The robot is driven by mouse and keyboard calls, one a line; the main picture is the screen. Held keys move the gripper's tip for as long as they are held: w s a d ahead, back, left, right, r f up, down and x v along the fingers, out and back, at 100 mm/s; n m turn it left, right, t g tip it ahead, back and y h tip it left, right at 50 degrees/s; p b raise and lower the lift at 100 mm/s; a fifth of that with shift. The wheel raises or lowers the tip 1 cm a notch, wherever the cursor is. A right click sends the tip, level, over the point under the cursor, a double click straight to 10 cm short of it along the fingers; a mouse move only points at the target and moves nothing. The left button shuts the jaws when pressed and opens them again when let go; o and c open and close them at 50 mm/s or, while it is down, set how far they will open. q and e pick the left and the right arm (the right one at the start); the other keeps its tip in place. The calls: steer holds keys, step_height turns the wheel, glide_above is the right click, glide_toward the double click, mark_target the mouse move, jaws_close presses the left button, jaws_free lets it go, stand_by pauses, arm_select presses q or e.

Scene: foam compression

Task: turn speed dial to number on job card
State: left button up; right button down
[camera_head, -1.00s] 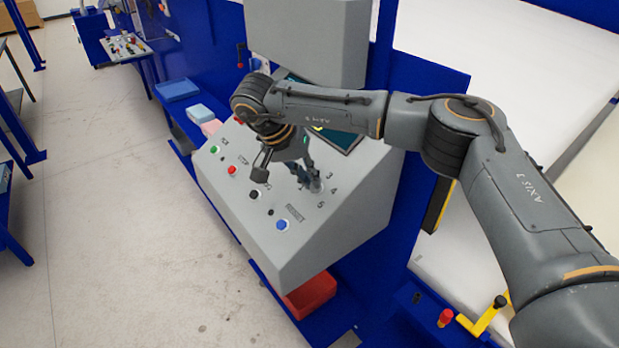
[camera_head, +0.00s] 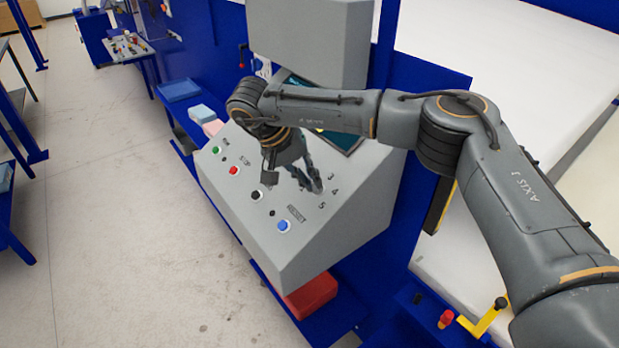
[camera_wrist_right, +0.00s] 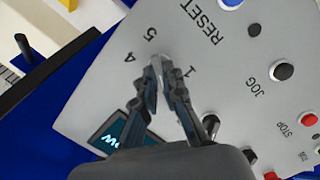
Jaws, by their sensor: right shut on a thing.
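The grey sloped control panel (camera_head: 265,235) carries the speed dial (camera_wrist_right: 157,68), which is mostly hidden by the fingers. The printed numbers 3, 4 and 5 show beside it in the head view; 5, 4 and 1 show in the right wrist view. My right gripper (camera_head: 316,187) comes down onto the dial, and its fingertips (camera_wrist_right: 160,64) are closed around it. Which number the dial points to cannot be made out. No job card can be made out. My left gripper is out of view.
The panel also holds a blue reset button (camera_head: 284,226), a black jog button (camera_head: 256,195), a red stop button (camera_head: 234,170) and a green button (camera_head: 215,150). A screen (camera_wrist_right: 122,134) lies partly behind my arm. A red bin (camera_head: 312,296) sits below the panel.

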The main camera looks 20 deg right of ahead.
steer(key=shift+f, duration=0.1)
steer(key=c, duration=1.4)
jaws_free()
steer(key=shift+c, duration=0.2)
steer(key=shift+a+r, duration=0.1)
steer(key=shift+r, duration=0.2)
steer(key=v, duration=1.1)
steer(key=shift+a+r, duration=0.1)
steer(key=shift+a, duration=0.05)
